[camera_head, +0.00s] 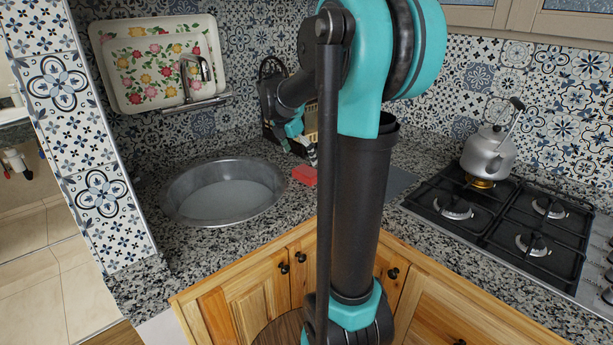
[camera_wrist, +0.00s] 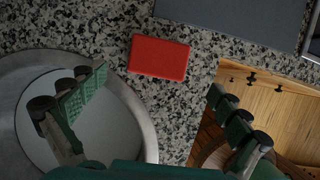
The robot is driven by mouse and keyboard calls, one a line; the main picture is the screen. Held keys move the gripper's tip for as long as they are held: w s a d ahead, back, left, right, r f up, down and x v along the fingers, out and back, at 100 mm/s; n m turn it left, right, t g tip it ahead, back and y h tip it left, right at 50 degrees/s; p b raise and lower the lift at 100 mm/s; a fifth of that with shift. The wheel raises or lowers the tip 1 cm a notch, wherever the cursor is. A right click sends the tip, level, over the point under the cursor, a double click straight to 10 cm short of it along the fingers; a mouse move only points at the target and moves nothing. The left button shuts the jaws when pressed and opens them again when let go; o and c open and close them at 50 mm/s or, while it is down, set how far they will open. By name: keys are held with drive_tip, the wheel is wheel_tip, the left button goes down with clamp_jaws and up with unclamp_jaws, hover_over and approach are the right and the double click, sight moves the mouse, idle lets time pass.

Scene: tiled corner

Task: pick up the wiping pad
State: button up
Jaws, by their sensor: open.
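The wiping pad looks like a flat red rectangular block. In the wrist view the pad (camera_wrist: 160,57) lies on the speckled granite counter, in front of and between my two spread fingers. In the head view the pad (camera_head: 305,175) lies to the right of the round sink, partly beside my arm. My gripper (camera_wrist: 158,108) is open and empty, with its fingers apart and short of the pad. In the head view my gripper (camera_head: 296,138) shows above and near the pad, partly dark against what is behind it.
A round metal sink (camera_head: 178,190) is left of the pad. A gas hob (camera_head: 485,221) with a kettle (camera_head: 488,154) stands at the right. A dark grey flat board (camera_wrist: 235,18) lies beyond the pad. The counter (camera_wrist: 185,105) around the pad is clear. Wooden cabinets (camera_head: 245,292) are below.

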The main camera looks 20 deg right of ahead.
sight(306, 171)
drive_tip(key=shift+x, duration=3.55)
drive_tip(key=c, duration=0.9)
